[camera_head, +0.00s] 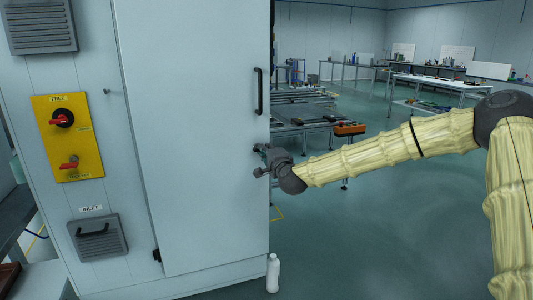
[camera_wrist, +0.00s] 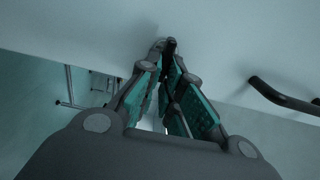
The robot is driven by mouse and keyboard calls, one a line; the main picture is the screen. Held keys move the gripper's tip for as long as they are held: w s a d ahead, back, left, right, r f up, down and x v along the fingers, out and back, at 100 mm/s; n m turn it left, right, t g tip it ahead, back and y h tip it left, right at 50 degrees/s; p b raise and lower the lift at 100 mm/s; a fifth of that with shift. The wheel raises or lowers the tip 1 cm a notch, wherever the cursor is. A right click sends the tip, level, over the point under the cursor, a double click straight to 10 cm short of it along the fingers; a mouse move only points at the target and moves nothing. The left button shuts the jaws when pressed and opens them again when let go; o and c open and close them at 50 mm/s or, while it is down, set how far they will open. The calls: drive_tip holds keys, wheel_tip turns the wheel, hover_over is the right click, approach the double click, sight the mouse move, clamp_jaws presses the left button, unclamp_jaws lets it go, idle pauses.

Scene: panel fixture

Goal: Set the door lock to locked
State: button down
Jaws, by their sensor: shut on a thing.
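The tall pale cabinet door (camera_head: 195,120) is shut or nearly so, with a black bar handle (camera_head: 259,91) on its right side. My gripper (camera_head: 260,160) is at the door's right edge, below that handle. In the wrist view my gripper (camera_wrist: 164,60) has its fingertips together on a small dark piece (camera_wrist: 170,46) standing out from the pale door, which I take for the door lock. The fingers hide most of it, so I cannot tell its setting. The door handle also shows at the right of the wrist view (camera_wrist: 284,97), apart from the fingers.
Left of the door is a yellow panel (camera_head: 69,155) with two red-handled switches. A vent with a black handle (camera_head: 97,236) is below it. A white bottle (camera_head: 272,273) stands on the floor by the cabinet's lower right corner. Benches stand behind; the floor at right is open.

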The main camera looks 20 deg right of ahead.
drive_tip(key=shift+d+r, duration=0.15)
drive_tip(key=c, duration=1.6)
unclamp_jaws()
drive_tip(key=s, duration=1.1)
drive_tip(key=shift+s+d+f, duration=0.2)
drive_tip(key=shift+s+d, duration=0.05)
drive_tip(key=shift+s, duration=0.15)
drive_tip(key=shift+f, duration=0.1)
